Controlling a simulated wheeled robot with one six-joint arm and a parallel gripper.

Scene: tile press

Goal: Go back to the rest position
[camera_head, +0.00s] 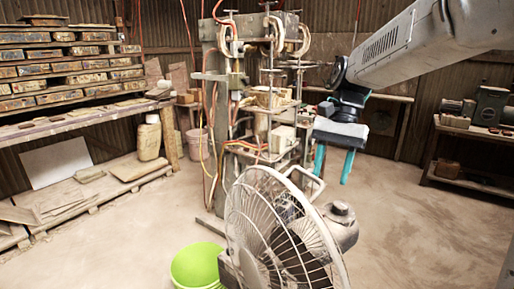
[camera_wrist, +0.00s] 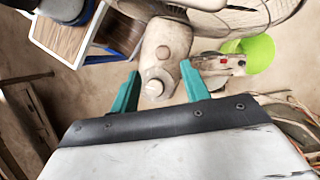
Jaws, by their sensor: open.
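My gripper (camera_head: 333,165) hangs from the end of my arm at the upper right in the head view, with its two teal fingers pointing down. In the wrist view my gripper (camera_wrist: 160,92) shows its fingers spread apart with nothing held between them. Below and beyond the fingers is the motor housing of a white fan (camera_head: 272,235), seen in the wrist view as a pale rounded part (camera_wrist: 165,50). The gripper is apart from the fan. The tile press (camera_head: 255,115) stands behind, left of the gripper in the head view.
A green bucket (camera_head: 196,266) stands on the floor left of the fan. Shelves of tile boxes (camera_head: 65,70) and a bench (camera_head: 80,125) line the left side. A rack (camera_head: 470,180) stands at the right. The floor at right (camera_head: 410,225) is clear.

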